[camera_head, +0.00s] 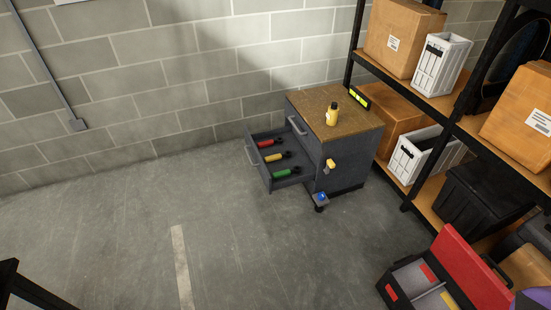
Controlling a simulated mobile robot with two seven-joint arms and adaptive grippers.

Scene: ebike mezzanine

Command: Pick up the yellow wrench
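The yellow wrench (273,157) lies in the pulled-out drawer (265,174) of a dark grey cabinet (345,158). Its handle is yellow and its dark head points right, toward the cabinet. It lies between a red-handled tool (267,143) on the wall side and a green-handled tool (284,173) on the near side, with gaps between them. The drawer sticks out to the left of the cabinet. Neither of my grippers is in view.
A yellow bottle (332,116) stands on the cabinet's brown top. A shelf rack (437,103) with boxes stands to the right. An open red and black toolbox (440,280) is at bottom right. The concrete floor in front of the drawer is clear.

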